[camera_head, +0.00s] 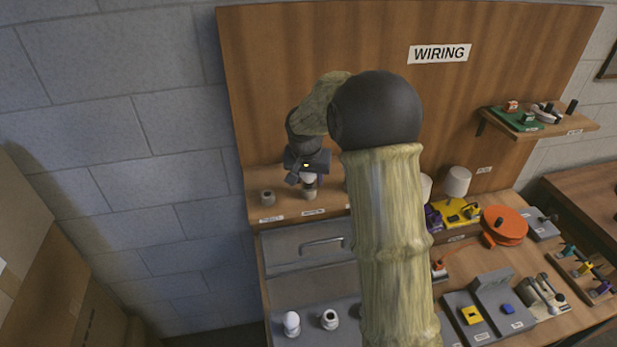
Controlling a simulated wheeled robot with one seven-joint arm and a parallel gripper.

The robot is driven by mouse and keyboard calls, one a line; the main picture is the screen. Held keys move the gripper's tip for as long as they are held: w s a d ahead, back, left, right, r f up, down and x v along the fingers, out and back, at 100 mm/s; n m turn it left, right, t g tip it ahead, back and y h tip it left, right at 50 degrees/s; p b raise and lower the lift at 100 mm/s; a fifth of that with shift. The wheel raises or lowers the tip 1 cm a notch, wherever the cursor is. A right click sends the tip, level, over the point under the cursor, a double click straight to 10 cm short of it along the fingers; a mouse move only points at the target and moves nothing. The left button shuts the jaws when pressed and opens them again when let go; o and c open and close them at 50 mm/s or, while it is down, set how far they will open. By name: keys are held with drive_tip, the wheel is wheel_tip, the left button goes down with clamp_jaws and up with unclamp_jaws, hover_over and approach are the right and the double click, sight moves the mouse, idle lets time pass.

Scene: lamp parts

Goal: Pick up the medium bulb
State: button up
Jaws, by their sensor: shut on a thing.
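My gripper (303,179) is shut on a small white bulb (310,181) at the back left shelf of the workbench. The bulb stands upright, over or in a small beige holder (310,194). I cannot tell whether it is seated in the holder or just clear of it. The gripper hides part of the bulb, and the label below it is too small to read, so its size name is not certain. Two other white bulb-like parts, one round (291,322) and one with a dark centre (329,319), are on the grey surface at the front left.
A second beige holder (268,198) stands left of the gripper. My arm hides the middle of the bench. An orange reel (504,226), a yellow part (457,212), white shades (457,181) and grey blocks crowd the right. The wooden WIRING board (330,50) rises behind.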

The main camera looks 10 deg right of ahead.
wheel_tip(320, 180, up, 10)
drive_tip(key=b, duration=0.2)
drive_tip(key=shift+b, duration=0.35)
drive_tip(key=shift+a+f, duration=0.1)
idle(0.3)
